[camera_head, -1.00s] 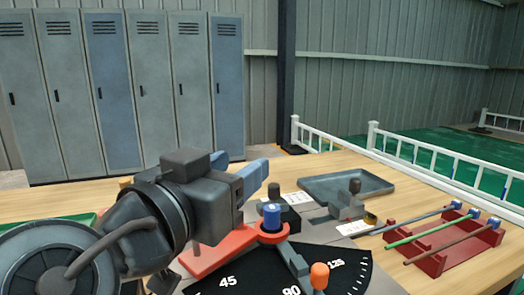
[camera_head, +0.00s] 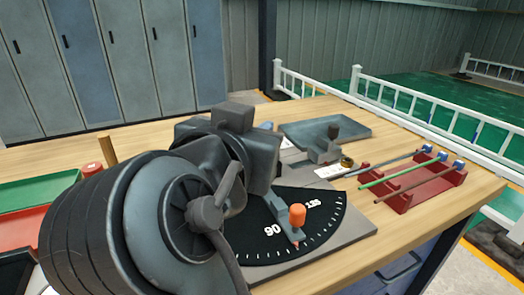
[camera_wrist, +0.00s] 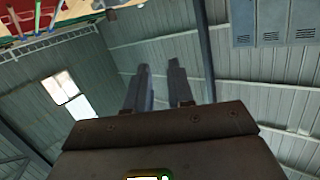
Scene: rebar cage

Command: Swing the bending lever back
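The bending lever is a grey bar (camera_head: 281,206) with an orange knob (camera_head: 297,214) at its outer end. It lies over the black angle plate (camera_head: 325,218), between the 90 and 135 marks. My arm hides the lever's inner end and the left part of the plate in the head view. My gripper shows in the wrist view (camera_wrist: 160,72) with two parallel fingers apart and nothing between them. In the head view it is mostly hidden behind my wrist, left of and beyond the lever, apart from the knob.
A red rack (camera_head: 419,187) with several rods stands to the right. A grey tray (camera_head: 325,132) lies at the back. Green (camera_head: 38,191) and red (camera_head: 28,226) trays lie at the left. A white railing (camera_head: 430,116) runs behind the bench; bare wood shows at its right edge.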

